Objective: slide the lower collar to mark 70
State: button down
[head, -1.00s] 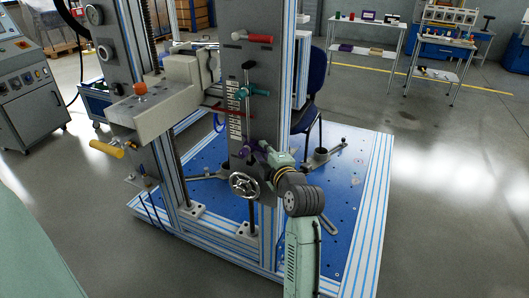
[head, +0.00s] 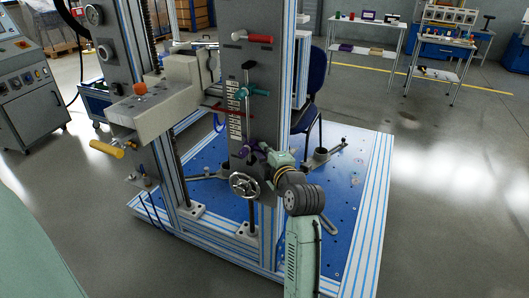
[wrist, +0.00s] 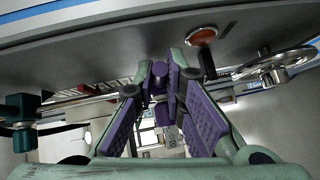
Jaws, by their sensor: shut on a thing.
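The lower collar (head: 249,147) is purple and sits low on the upright rod, just above the handwheel, in the head view. The collar also shows in the wrist view (wrist: 159,76), between the far ends of the purple-padded fingers. My gripper (head: 261,149) reaches it from the front right and is shut on it; the fingers (wrist: 158,90) hide part of it. The teal upper collar (head: 256,92) sits higher on the same rod and shows at the left of the wrist view (wrist: 22,108). The white scale (head: 234,122) runs beside the rod; its numbers are too small to read.
The handwheel (head: 245,186) is close below the gripper, at right in the wrist view (wrist: 276,66). An orange-red knob (wrist: 201,37) is near the fingers. A red pointer (head: 234,111) crosses the scale. A red handle (head: 251,38) is above. Open floor lies to the right.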

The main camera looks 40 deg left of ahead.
notch_tip(320, 180, up, 6)
jog(key=shift+r+p, duration=0.1)
jog(key=shift+p, duration=0.55)
jog(key=c, duration=1.7)
grip_release()
jog(key=shift+o, duration=0.2)
jog(key=shift+d, duration=0.1)
jog(key=v, duration=1.2)
